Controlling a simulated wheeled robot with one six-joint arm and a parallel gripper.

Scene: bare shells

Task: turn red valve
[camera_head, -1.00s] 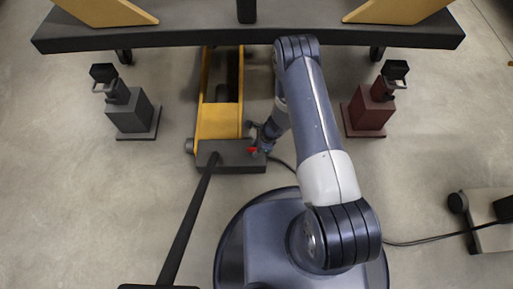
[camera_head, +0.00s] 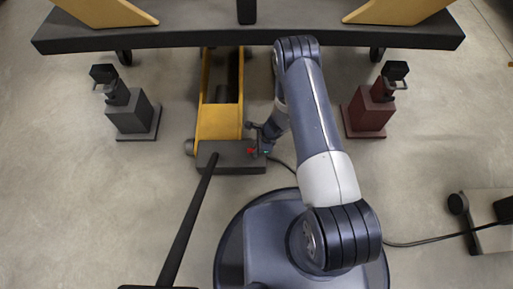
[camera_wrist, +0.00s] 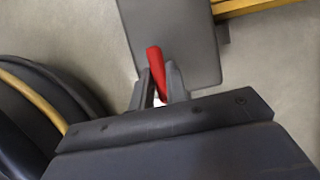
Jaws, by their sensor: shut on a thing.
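The red valve (camera_head: 251,151) is a small red handle at the right end of the grey block (camera_head: 228,160) of a yellow floor jack (camera_head: 218,120). In the wrist view the red valve (camera_wrist: 156,68) is a slim lever standing against the grey block (camera_wrist: 190,35). My gripper (camera_head: 262,147) is beside the block's right end. In the wrist view my gripper (camera_wrist: 160,85) has its two grey fingers on either side of the red lever, shut on it. The lever's lower part is hidden between the fingers.
A dark beam (camera_head: 250,37) spans the top. A grey bottle jack (camera_head: 132,113) stands left, a dark red one (camera_head: 370,108) right. The jack's long black handle (camera_head: 186,235) runs toward the bottom left. A pale box (camera_head: 487,222) with a cable lies right. Open concrete floor lies between.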

